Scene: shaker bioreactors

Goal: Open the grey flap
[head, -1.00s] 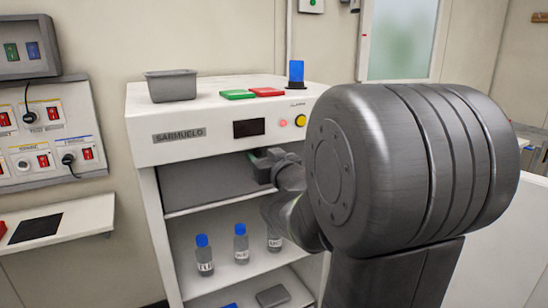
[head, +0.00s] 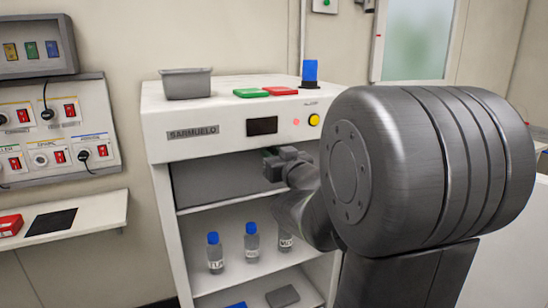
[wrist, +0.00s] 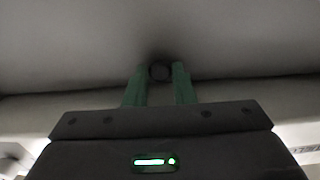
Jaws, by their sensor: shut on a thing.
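The grey flap (head: 215,178) sits under the white front panel of the SARMUELO machine, above the shelf of bottles; I cannot tell its exact angle. Its right part is hidden by my gripper and arm. In the head view my gripper (head: 270,164) is at the flap's upper right, just below the front panel. In the wrist view the flap (wrist: 90,45) is a broad grey surface filling the top. There my gripper's two green fingers (wrist: 160,78) are shut on a small dark round knob (wrist: 160,71) at the flap.
Blue-capped bottles (head: 251,243) stand on the shelf below. A wall shelf (head: 95,215) juts out at left.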

